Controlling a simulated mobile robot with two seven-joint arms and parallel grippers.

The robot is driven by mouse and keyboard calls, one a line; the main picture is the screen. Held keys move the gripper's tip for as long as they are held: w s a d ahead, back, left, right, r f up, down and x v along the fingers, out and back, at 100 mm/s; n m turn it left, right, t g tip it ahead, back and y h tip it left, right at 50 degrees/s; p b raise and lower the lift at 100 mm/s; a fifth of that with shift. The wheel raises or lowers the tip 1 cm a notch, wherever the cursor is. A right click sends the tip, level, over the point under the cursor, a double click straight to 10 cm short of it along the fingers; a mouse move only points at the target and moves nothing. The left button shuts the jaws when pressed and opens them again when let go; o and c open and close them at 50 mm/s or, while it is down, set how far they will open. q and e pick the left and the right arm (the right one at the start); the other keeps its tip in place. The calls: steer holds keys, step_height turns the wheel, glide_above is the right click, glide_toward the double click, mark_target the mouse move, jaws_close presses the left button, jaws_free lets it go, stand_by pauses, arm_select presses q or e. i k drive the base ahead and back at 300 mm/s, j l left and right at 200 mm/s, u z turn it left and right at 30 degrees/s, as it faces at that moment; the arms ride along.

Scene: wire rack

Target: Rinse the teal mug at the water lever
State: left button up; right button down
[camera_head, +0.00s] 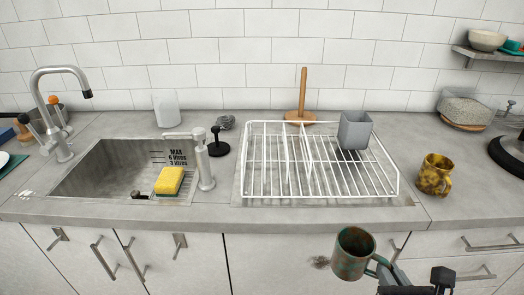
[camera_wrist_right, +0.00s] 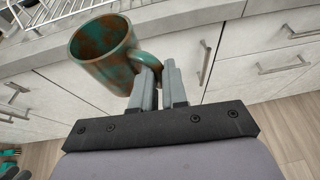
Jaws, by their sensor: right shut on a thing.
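The teal mug (camera_head: 353,255), blotched with brown stains, is upright in front of the counter edge, below the rack. My right gripper (camera_head: 383,272) is shut on its handle. The right wrist view shows the mug (camera_wrist_right: 98,50) with its handle between the fingers (camera_wrist_right: 160,86); its mouth faces up and its inside is stained. A pale grey post with a lever-like arm pointing left (camera_head: 203,165) stands at the sink's right edge, apart from the mug. It may be the water lever. My left gripper is not in view.
The sink (camera_head: 95,172) has a tall faucet (camera_head: 60,112) at its left and a yellow sponge (camera_head: 169,181) near its right. A white wire rack (camera_head: 300,190) holds a grey cup (camera_head: 354,130). A yellow-brown mug (camera_head: 434,175) stands right of the rack. Cabinet handles protrude below.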

mark_target(47, 148)
steer(key=k+j, duration=0.1)
steer(key=j, duration=0.7)
steer(key=k+j, duration=0.1)
steer(key=j, duration=0.7)
steer(key=k+j, duration=0.1)
steer(key=j, duration=0.7)
steer(key=k+j, duration=0.1)
steer(key=j, duration=0.7)
steer(key=i+j, duration=0.25)
steer(key=i+l, duration=0.15)
steer(key=i, duration=0.3)
steer(key=u, duration=0.05)
